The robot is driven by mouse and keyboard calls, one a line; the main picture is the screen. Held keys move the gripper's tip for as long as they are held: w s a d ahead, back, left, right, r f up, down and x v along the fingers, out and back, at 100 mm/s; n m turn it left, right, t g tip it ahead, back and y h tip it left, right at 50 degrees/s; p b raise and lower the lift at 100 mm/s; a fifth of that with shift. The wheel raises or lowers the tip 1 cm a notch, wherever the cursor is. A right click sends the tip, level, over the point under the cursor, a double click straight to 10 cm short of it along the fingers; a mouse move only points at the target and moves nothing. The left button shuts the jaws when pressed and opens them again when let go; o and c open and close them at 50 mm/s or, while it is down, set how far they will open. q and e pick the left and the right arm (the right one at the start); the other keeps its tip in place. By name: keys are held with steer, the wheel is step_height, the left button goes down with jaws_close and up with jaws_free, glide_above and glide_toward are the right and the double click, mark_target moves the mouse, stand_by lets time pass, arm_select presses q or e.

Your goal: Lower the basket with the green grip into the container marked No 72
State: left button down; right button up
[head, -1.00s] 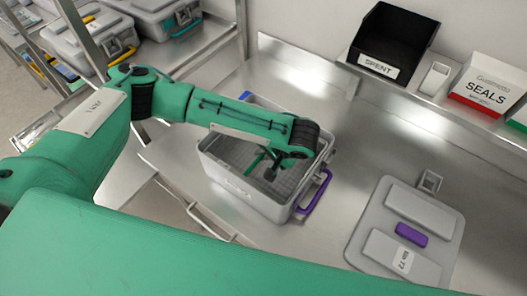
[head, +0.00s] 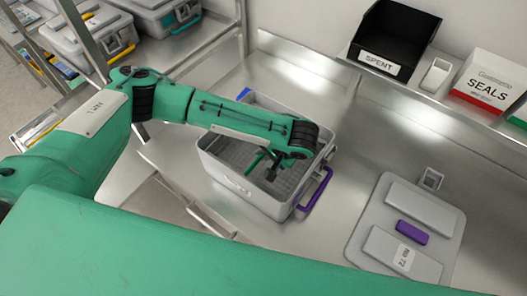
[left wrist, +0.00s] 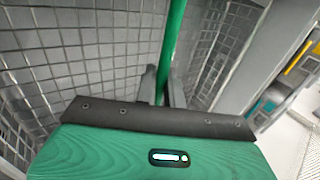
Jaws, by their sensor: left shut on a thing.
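A grey open-topped container (head: 240,188) stands on the steel counter, with a purple handle (head: 316,190) at its right end. A wire-mesh basket (head: 232,153) sits down inside its walls; whether it rests on the floor is hidden. The basket's green grip (head: 257,160) rises from the mesh and shows as a green bar in the left wrist view (left wrist: 175,35). My left gripper (head: 271,170) reaches down over the basket, its fingers (left wrist: 160,85) shut on this grip. A grey lid (head: 365,225) with a purple handle and a "No 72" label lies to the right. My right gripper is not seen.
A black SPENT bin (head: 398,35) and a white-and-red SEALS box (head: 492,82) stand on the back ledge. More grey cases (head: 92,40) sit on a rack at the upper left. The counter between container and back wall is clear.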

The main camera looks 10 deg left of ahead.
mark_target(263, 162)
arm_select(q)
steer(key=shift+f+b, duration=0.6)
steer(key=shift+f, duration=1.3)
stand_by(0.8)
steer(key=c, duration=1)
jaws_free()
steer(key=shift+s, duration=0.1)
steer(key=shift+o, duration=0.4)
steer(key=shift+s+f, duration=0.1)
steer(key=shift+f, duration=0.05)
steer(key=shift+c, duration=0.2)
steer(key=shift+c, duration=0.2)
steer(key=shift+o, duration=0.4)
steer(key=shift+r+p, duration=3.65)
steer(key=shift+p, duration=0.2)
steer(key=shift+w, duration=0.2)
